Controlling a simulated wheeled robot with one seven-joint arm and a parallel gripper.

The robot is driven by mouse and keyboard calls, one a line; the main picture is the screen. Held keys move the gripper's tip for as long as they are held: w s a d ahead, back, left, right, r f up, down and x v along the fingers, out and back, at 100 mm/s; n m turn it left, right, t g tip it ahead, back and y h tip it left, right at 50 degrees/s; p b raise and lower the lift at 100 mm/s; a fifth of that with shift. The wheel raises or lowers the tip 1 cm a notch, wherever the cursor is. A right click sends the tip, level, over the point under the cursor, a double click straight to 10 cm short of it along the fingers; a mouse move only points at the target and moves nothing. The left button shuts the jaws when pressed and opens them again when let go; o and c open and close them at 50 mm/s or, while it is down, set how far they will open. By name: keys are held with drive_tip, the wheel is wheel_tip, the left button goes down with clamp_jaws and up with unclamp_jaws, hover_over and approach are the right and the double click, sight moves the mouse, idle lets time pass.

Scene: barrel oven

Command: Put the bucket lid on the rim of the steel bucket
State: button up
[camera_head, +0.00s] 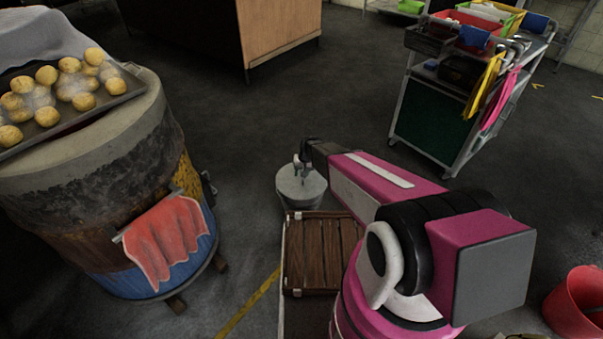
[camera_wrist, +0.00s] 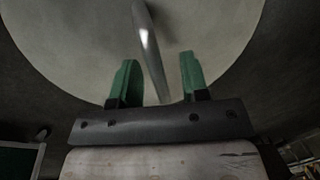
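The grey round bucket lid (camera_head: 291,186) lies over the top of the steel bucket (camera_head: 300,204), just beyond a wooden crate in the head view. Whether it sits fully on the rim is too small to tell. In the wrist view the pale lid (camera_wrist: 80,35) fills the upper part, with its metal bar handle (camera_wrist: 149,45) standing out toward me. My gripper (camera_wrist: 158,80) has green fingers spread apart, one on each side of the handle, with gaps showing on both sides. In the head view my gripper (camera_head: 303,172) is at the lid's handle. The bucket's rim is hidden.
A slatted wooden crate (camera_head: 318,255) stands close in front of the bucket. The barrel oven (camera_head: 90,210) with a tray of potatoes (camera_head: 60,112) and a red cloth (camera_head: 166,240) is at left. A cart (camera_head: 432,118) stands at upper right, a red bucket (camera_head: 575,305) lower right.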

wheel_tip(320, 180, up, 11)
drive_tip(key=d, duration=0.2)
drive_tip(key=s+d+r+m+h, duration=0.1)
drive_tip(key=s+d+r+h, duration=0.1)
drive_tip(key=s+d+r, duration=1.4)
drive_tip(key=s+r, duration=0.1)
drive_tip(key=s, duration=0.1)
drive_tip(key=shift+s+d, duration=0.3)
